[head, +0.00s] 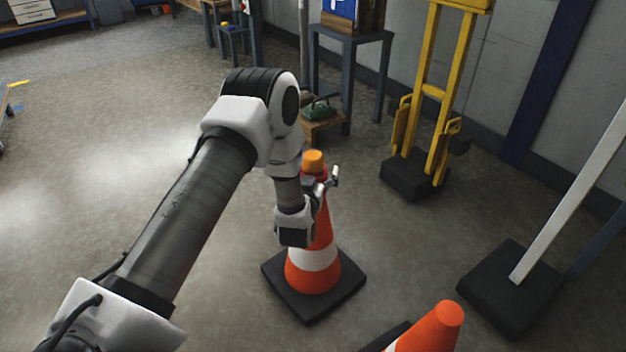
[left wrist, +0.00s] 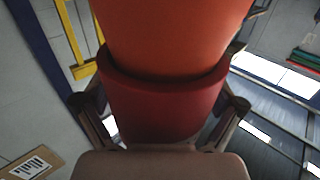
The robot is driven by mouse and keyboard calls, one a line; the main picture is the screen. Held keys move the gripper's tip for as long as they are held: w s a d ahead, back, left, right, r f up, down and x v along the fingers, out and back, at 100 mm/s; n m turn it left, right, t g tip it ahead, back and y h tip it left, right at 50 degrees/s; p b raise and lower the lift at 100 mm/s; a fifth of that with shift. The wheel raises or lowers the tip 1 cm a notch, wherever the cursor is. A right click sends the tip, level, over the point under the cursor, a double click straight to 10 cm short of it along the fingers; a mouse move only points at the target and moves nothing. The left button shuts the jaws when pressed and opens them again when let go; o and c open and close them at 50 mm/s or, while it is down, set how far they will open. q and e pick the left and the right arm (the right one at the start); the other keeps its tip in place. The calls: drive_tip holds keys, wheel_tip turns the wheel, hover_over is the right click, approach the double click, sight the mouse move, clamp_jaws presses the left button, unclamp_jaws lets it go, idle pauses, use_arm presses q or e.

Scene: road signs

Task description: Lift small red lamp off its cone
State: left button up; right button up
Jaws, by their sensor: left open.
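A small lamp with an orange top (head: 313,160) and a red collar sits on the tip of an orange and white cone (head: 313,258). The cone stands upright on a black square base. My left gripper (head: 322,180) is beside the lamp at the cone's tip; the arm hides part of the cone. In the left wrist view, the lamp's red collar (left wrist: 163,108) lies between the two spread fingers, with an orange part above it. The left gripper (left wrist: 162,112) is open around the collar, and contact cannot be told. My right gripper is not in view.
A white post on a black base (head: 510,290) is at the right. A yellow hand truck (head: 430,92) and a dark table (head: 350,38) stand behind. The floor at left is clear.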

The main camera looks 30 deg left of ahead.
use_arm(q)
drive_tip(key=c, duration=1.3)
drive_tip(key=shift+r, duration=0.1)
drive_tip(key=shift+r, duration=0.25)
wheel_tip(320, 180, up, 4)
drive_tip(key=p, duration=0.3)
drive_tip(key=shift+f, duration=0.1)
drive_tip(key=p+v, duration=0.1)
drive_tip(key=v, duration=0.4)
drive_tip(key=d+p+v, duration=0.1)
drive_tip(key=p+v, duration=0.1)
drive_tip(key=v, duration=0.3)
drive_tip(key=w+d+p+v, duration=0.1)
drive_tip(key=v, duration=0.5)
drive_tip(key=shift+d+r, duration=0.1)
drive_tip(key=shift+r, duration=0.1)
